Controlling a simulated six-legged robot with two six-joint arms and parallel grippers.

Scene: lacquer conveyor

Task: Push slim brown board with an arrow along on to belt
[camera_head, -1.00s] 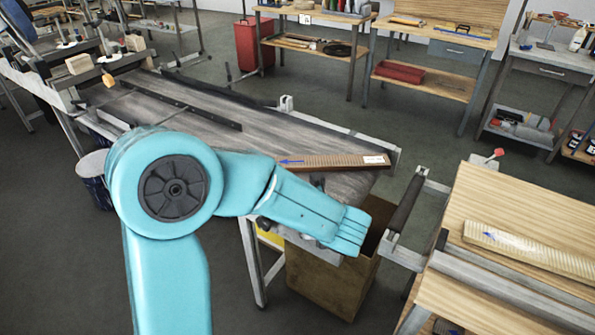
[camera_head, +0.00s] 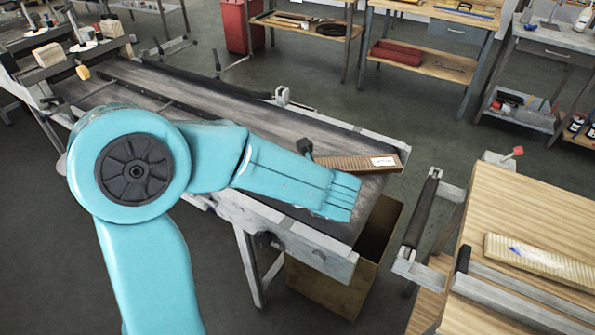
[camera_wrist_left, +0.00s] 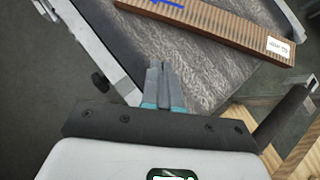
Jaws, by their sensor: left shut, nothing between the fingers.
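The slim brown board (camera_head: 350,162) lies on the near right end of the grey belt (camera_head: 240,115) in the head view. Its white label is at the right end; my teal left arm hides its left end. In the left wrist view the board (camera_wrist_left: 220,27) crosses the top, with part of a blue arrow at its left. My left gripper (camera_wrist_left: 159,67) is shut and empty over the belt, beside the board's near long edge, with a gap in the picture. Whether the fingers touch the belt is unclear. In the head view the fingers are hidden. My right gripper is not in view.
A pale board with a blue arrow (camera_head: 540,260) lies on a wooden table (camera_head: 500,210) at the right. A gap with a roller (camera_head: 421,212) separates that table from the belt. A brown open bin (camera_head: 330,285) stands under the belt's end. The belt's left stretch is largely clear.

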